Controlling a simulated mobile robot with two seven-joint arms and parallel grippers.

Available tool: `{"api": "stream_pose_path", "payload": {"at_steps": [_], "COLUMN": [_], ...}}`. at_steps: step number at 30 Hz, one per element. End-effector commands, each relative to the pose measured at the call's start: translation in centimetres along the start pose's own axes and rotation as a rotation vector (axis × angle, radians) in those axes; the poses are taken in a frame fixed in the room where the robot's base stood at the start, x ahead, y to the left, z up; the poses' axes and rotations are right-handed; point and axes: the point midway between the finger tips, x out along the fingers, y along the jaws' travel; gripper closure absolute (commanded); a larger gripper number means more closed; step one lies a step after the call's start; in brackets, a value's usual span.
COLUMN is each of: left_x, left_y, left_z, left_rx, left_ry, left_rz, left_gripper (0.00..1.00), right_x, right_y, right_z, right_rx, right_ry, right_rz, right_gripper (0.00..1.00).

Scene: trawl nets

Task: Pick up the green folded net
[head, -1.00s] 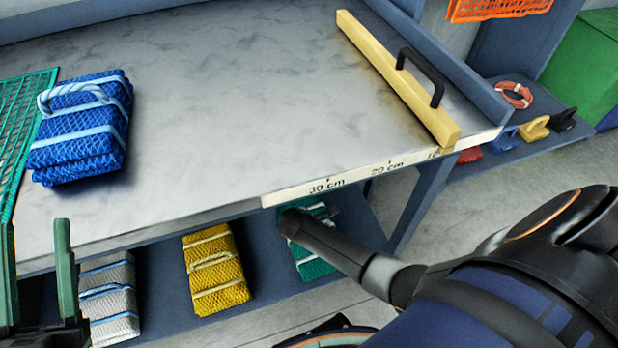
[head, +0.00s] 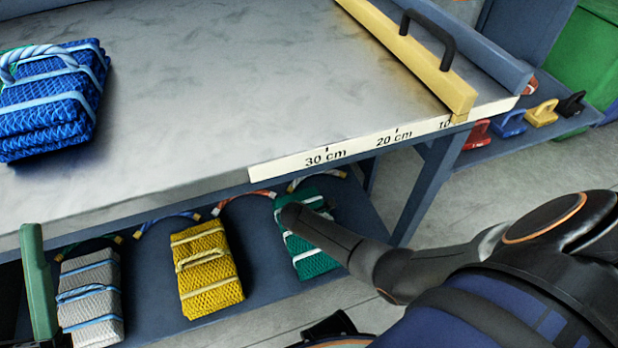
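The green folded net (head: 318,258) lies on the lower shelf, below the bench's front edge. Pale bands cross it, and a cord loop (head: 318,180) shows behind it. The dark end of my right arm reaches across its left and middle part in the picture, hiding some of it. I cannot tell whether they touch, and no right fingertips can be made out. My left gripper (head: 18,290) is at the lower left edge, partly out of frame. One green finger stands alone with nothing against it, so it looks open and empty, left of the grey net.
A yellow net (head: 208,270) and a grey net (head: 90,300) lie on the same lower shelf (head: 265,290). A blue net (head: 50,105) lies on the bench top (head: 200,110). A yellow bar with a black handle (head: 410,60) crosses the bench's right end.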

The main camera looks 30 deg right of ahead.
Motion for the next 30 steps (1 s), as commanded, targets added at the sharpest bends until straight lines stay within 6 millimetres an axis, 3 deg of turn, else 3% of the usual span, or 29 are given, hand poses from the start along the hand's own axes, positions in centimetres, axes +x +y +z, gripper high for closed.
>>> {"api": "stream_pose_path", "payload": {"at_steps": [3,12,19,30], "left_x": [-0.74,-0.73,-0.72,-0.68], "left_y": [0.47,0.64,0.65,0.56], "left_z": [0.87,0.84,0.82,0.78], "left_rx": [-0.006,-0.005,-0.004,-0.004], "left_ry": [-0.008,-0.009,-0.007,-0.005], "left_rz": [0.007,0.019,0.019,0.012], "left_gripper": [0.50,0.50,0.50,0.50], "right_x": [1.25,1.29,1.28,1.29], "right_y": [-0.09,0.01,-0.01,-0.05], "right_z": [-0.02,0.07,0.07,0.06], "right_rx": [0.001,0.001,0.001,0.002], "right_ry": [0.000,0.000,0.000,0.000], "right_rz": [-0.001,-0.001,-0.001,-0.002], "right_gripper": [0.75,0.75,1.00,1.00]}}
